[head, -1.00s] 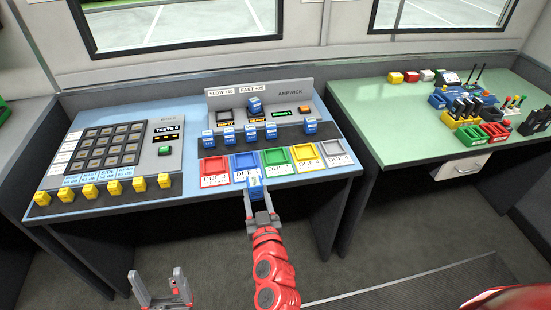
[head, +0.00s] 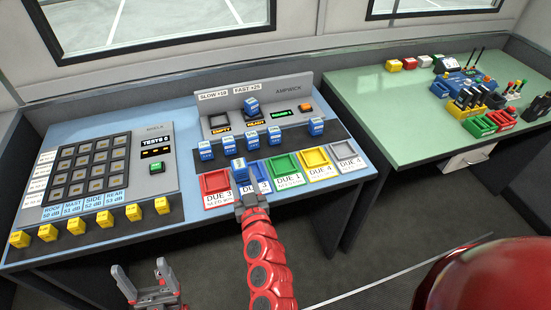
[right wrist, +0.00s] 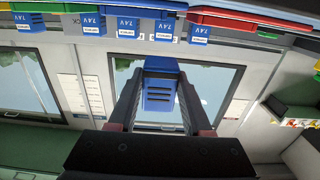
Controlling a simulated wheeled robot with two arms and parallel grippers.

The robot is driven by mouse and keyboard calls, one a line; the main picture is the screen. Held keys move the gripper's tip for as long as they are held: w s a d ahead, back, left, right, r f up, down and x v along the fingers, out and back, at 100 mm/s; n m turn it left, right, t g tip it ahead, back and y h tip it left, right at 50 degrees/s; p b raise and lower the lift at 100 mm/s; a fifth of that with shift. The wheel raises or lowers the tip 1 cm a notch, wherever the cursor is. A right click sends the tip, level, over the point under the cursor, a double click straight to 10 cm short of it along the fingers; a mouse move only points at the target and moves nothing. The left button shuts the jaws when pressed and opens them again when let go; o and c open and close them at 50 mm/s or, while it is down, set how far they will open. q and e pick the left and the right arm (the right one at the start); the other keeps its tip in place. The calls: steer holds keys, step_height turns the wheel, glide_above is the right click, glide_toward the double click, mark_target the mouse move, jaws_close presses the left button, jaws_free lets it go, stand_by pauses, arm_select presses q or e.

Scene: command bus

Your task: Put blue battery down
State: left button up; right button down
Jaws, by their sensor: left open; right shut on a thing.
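The blue battery (head: 239,168) is held upright in my right gripper (head: 244,188), over the back left part of the blue tray (head: 262,182); I cannot tell whether it touches the tray. In the right wrist view the blue battery (right wrist: 160,88) sits between the two fingertips of my right gripper (right wrist: 158,95). The blue tray is partly hidden by the gripper and battery. My left gripper (head: 147,278) is open and empty, low in front of the desk.
A red tray (head: 215,183) lies left of the blue one; green (head: 287,168), yellow (head: 315,160) and grey (head: 344,152) trays lie right. Several blue batteries (head: 253,140) stand behind. One stands in the charger panel (head: 251,106). Yellow blocks (head: 104,219) line the left front edge.

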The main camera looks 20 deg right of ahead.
glide_above(284, 169)
steer(key=a, duration=0.1)
steer(key=shift+s+a+f+b, duration=0.2)
steer(key=shift+s+f+b, duration=0.15)
steer(key=shift+f, duration=0.25)
steer(key=shift+w+d, duration=0.2)
steer(key=shift+d, duration=0.4)
steer(key=shift+w+d+f, duration=0.1)
steer(key=shift+d+f, duration=0.1)
steer(key=shift+f, duration=1.55)
steer(key=shift+b, duration=0.35)
steer(key=shift+f, duration=0.3)
steer(key=shift+c, duration=1.6)
jaws_free()
steer(key=shift+r, duration=0.15)
